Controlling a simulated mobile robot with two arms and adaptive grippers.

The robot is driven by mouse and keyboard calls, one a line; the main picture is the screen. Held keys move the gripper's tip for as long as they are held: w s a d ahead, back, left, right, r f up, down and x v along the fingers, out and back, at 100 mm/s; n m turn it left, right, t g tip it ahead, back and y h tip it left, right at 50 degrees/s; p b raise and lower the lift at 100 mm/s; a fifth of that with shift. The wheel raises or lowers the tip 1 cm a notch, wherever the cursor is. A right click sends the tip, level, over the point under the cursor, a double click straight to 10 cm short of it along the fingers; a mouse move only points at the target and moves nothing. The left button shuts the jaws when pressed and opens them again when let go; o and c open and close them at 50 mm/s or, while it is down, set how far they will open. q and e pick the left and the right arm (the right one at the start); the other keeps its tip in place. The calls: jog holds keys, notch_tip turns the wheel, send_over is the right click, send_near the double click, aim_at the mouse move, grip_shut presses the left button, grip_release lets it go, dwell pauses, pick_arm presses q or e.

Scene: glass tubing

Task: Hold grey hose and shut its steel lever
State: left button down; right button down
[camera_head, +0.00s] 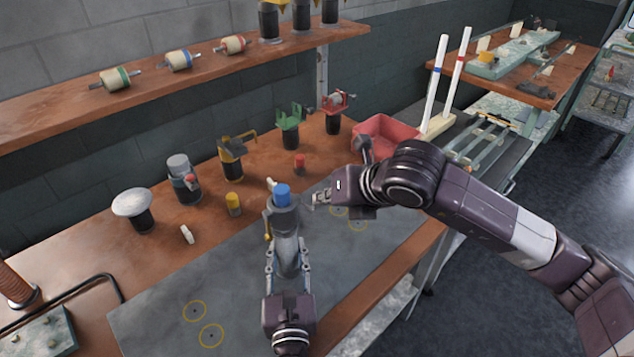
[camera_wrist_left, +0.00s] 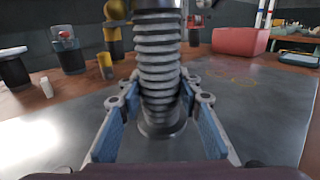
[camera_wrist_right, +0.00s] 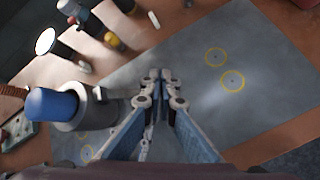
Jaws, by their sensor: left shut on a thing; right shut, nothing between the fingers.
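The grey ribbed hose (camera_wrist_left: 157,60) stands upright on the grey mat. My left gripper (camera_head: 287,262) is shut around its lower part, one finger on each side. The hose's top carries a grey collar (camera_wrist_right: 95,112) and a blue cap (camera_head: 282,194). My right gripper (camera_head: 318,199) is shut and empty, its fingertips just right of the collar in the head view. In the right wrist view its fingertips (camera_wrist_right: 158,82) are together, with the collar to their left.
The grey mat (camera_head: 160,310) has yellow circles marked on it. Behind it stand a yellow cap (camera_head: 233,204), a red cap (camera_head: 299,164), a white-topped stand (camera_head: 132,203) and several dark holders. A red bin (camera_head: 385,135) lies beyond my right arm. The mat's front left is clear.

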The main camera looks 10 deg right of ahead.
jog(key=shift+w+d+f, duration=0.1)
jog(key=shift+d+f, duration=0.05)
jog(key=shift+f, duration=0.55)
dwell(0.6)
dwell(0.5)
notch_tip(320, 180, up, 10)
jog(key=s+a, duration=0.1)
jog(key=shift+a, duration=0.3)
dwell(1.0)
notch_tip(320, 180, up, 5)
send_over(314, 211)
jog(key=shift+f, duration=0.1)
dwell(0.6)
pick_arm(q)
jog(key=c, duration=1.3)
grip_release()
